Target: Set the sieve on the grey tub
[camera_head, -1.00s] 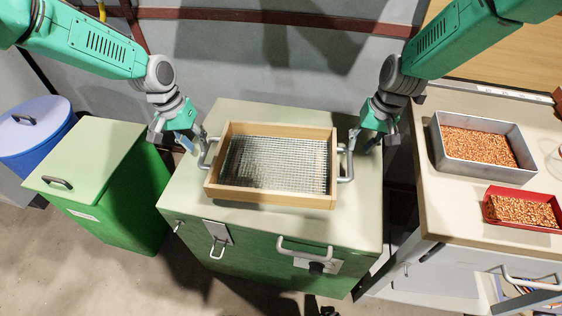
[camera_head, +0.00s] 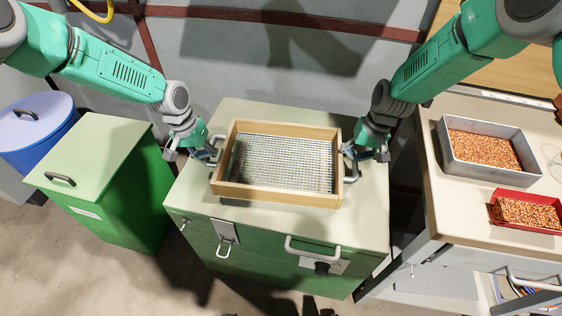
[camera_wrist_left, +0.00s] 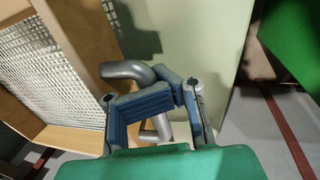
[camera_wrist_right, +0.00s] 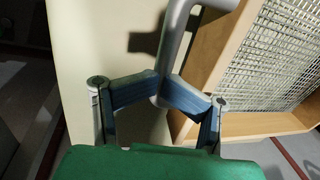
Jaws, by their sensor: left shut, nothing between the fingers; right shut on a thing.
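The sieve (camera_head: 262,194), a wooden frame with wire mesh and a grey handle at each end, lies flat on the pale top of a green cabinet. My right gripper (camera_head: 352,153) is shut on the sieve's right handle; the right wrist view shows its blue fingers (camera_wrist_right: 160,88) meeting at the bar (camera_wrist_right: 172,50). My left gripper (camera_head: 209,153) is at the left handle, fingers shut with nothing between them; in the left wrist view the fingers (camera_wrist_left: 168,92) overlap the bent bar (camera_wrist_left: 125,70). The grey tub (camera_head: 531,160), holding copper granules, stands on the right bench.
A red tray (camera_head: 527,223) of granules sits in front of the grey tub. The green cabinet (camera_head: 230,212) has bare top around the sieve, with a gap between it and the bench (camera_head: 450,215). A green bin (camera_head: 100,150) and blue drum (camera_head: 30,125) stand left.

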